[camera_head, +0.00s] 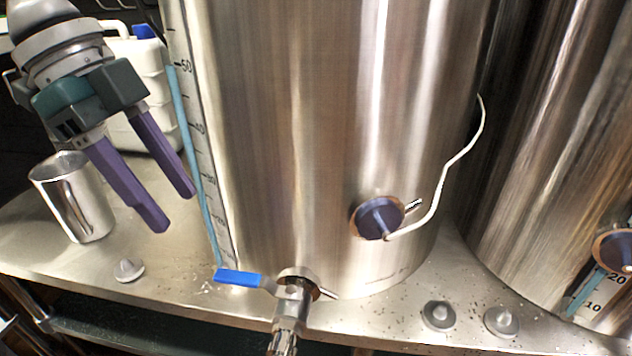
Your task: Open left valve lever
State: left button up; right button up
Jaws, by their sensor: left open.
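The left valve lever (238,277) is a blue handle at the foot of the large steel tank (300,130). It points left, across the line of the steel valve (291,305), whose outlet points down and toward me. My left gripper (178,212) is at the upper left, above and to the left of the lever. Its two purple fingers are apart with nothing between them, and they do not touch the lever. My right gripper is not in view.
A steel cup (72,196) and a white jug (140,90) stand left of the tank. Small grey caps (128,270) lie on the steel table (180,290). A white cable (462,155) hangs by a dark round fitting (377,218). A second tank (560,150) stands right.

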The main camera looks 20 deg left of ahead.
aim_at(233, 274)
pick_arm(q)
jog(key=b+x, duration=0.1)
jog(key=x, duration=0.2)
jog(key=b+x, duration=0.1)
jog(key=x, duration=0.2)
jog(key=b+x, duration=0.1)
jog(key=x, duration=0.3)
jog(key=shift+d+b, duration=0.35)
jog(key=shift+d, duration=0.1)
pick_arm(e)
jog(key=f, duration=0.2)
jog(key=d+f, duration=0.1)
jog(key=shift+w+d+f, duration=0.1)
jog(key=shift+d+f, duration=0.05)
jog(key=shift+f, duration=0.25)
pick_arm(q)
jog(key=shift+c, duration=0.3)
jog(key=shift+r, duration=0.1)
grip_shut()
